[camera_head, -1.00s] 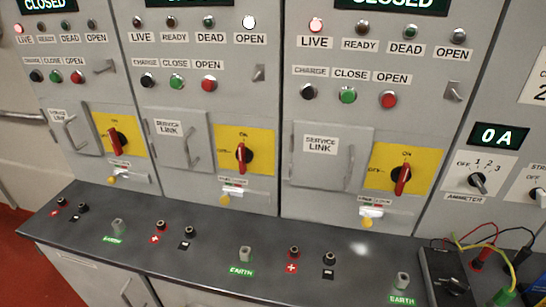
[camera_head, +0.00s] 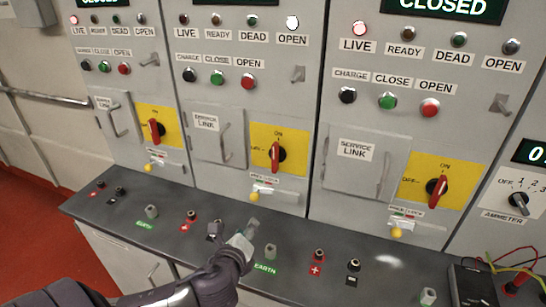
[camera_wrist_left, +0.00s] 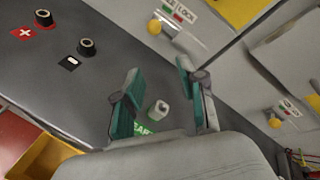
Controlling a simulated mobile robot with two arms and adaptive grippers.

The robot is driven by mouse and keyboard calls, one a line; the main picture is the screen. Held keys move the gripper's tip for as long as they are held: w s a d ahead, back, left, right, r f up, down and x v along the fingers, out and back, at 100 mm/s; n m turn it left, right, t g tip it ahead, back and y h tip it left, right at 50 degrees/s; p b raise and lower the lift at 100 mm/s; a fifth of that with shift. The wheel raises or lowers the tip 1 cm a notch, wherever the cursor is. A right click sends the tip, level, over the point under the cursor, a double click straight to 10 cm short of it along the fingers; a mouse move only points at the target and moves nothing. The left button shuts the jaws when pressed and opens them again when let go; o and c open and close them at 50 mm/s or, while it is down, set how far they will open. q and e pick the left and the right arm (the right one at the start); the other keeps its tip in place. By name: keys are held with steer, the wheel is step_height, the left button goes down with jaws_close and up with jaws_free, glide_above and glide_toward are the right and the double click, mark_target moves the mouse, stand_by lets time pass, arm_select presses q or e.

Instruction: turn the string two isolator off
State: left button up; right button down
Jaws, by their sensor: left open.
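The middle panel's isolator has a red handle (camera_head: 275,155) on a yellow plate (camera_head: 297,140). The handle stands upright, toward the ON mark. A key-lock strip with a yellow knob (camera_head: 254,196) sits below it. My left gripper (camera_head: 249,230) is over the dark ledge in front of this panel, below and apart from the handle. In the left wrist view the left gripper (camera_wrist_left: 162,72) is open and empty, its two green-padded fingers spread over the ledge near an earth post (camera_wrist_left: 158,110). A corner of a yellow plate (camera_wrist_left: 242,10) shows at the top there. My right gripper is not in view.
Similar red handles are on the left panel (camera_head: 155,130) and right panel (camera_head: 437,190), both near upright. The middle service link door (camera_head: 205,146) has a protruding handle. Posts stand along the ledge (camera_head: 330,285). A meter with leads (camera_head: 470,285) is at the right.

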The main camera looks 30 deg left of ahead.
mark_target(274, 156)
arm_select(q)
steer(key=w+r+m+t+h, duration=0.2)
steer(key=w+r+m+t, duration=0.3)
steer(key=r+m, duration=0.65)
steer(key=shift+y, duration=0.4)
steer(key=p+x, duration=0.1)
steer(key=x, duration=0.2)
steer(key=p+x, duration=0.1)
steer(key=x, duration=0.3)
steer(key=p+x, duration=0.1)
steer(key=x, duration=0.3)
steer(key=shift+w+a+f+p, duration=0.2)
steer(key=shift+f+p, duration=0.1)
steer(key=shift+f, duration=0.05)
steer(key=shift+w+a+f, duration=0.1)
steer(key=shift+w+a, duration=0.05)
steer(key=shift+w, duration=0.45)
jaws_close()
